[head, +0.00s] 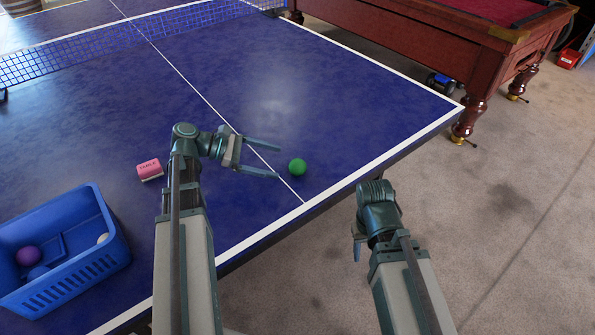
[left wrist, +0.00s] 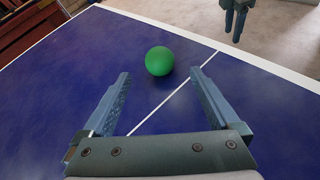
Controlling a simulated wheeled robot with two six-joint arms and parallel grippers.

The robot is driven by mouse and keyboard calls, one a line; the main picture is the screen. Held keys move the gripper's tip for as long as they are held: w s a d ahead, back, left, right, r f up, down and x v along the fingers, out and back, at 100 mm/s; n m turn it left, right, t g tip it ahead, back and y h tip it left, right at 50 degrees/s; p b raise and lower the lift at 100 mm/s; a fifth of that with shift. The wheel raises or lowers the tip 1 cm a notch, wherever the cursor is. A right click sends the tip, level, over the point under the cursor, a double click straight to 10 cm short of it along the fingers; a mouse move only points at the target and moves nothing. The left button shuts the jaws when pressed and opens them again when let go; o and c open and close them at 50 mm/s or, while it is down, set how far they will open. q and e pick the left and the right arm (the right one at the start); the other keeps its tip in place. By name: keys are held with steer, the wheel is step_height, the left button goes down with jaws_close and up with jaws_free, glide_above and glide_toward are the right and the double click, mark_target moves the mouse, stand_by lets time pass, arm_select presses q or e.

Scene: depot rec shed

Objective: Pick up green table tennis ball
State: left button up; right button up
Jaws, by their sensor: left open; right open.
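A green table tennis ball (head: 297,167) rests on the blue table (head: 330,110), close to the white centre line and the near right edge. My left gripper (head: 277,160) is open, its fingers pointing right toward the ball, with the ball just beyond the fingertips. In the left wrist view the ball (left wrist: 159,61) sits ahead of the two spread fingers (left wrist: 160,76), apart from both. My right gripper (head: 357,247) hangs past the table edge over the floor; its fingers are mostly hidden in the head view. It also shows at the top of the left wrist view (left wrist: 236,22).
A blue basket (head: 110,262) holding a purple ball (head: 28,255) and a white ball (head: 102,238) stands at the left. A pink block (head: 149,168) lies left of my left arm. The net (head: 110,42) crosses the table's far part. A pool table (head: 455,45) stands behind right.

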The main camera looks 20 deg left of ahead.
mark_target(290, 166)
arm_select(q)
steer(key=shift+x, duration=0.8)
arm_select(e)
steer(key=shift+f, duration=0.3)
arm_select(q)
steer(key=b+x, duration=0.2)
steer(key=x, duration=0.2)
steer(key=shift+d+f, duration=0.15)
steer(key=shift+f, duration=0.1)
steer(key=shift+w+d, duration=0.2)
steer(key=shift+d, duration=0.15)
steer(key=c, duration=1.4)
arm_select(e)
step_height(290, 166, down, 2)
arm_select(q)
steer(key=shift+r, duration=0.1)
arm_select(e)
steer(key=shift+r, duration=0.1)
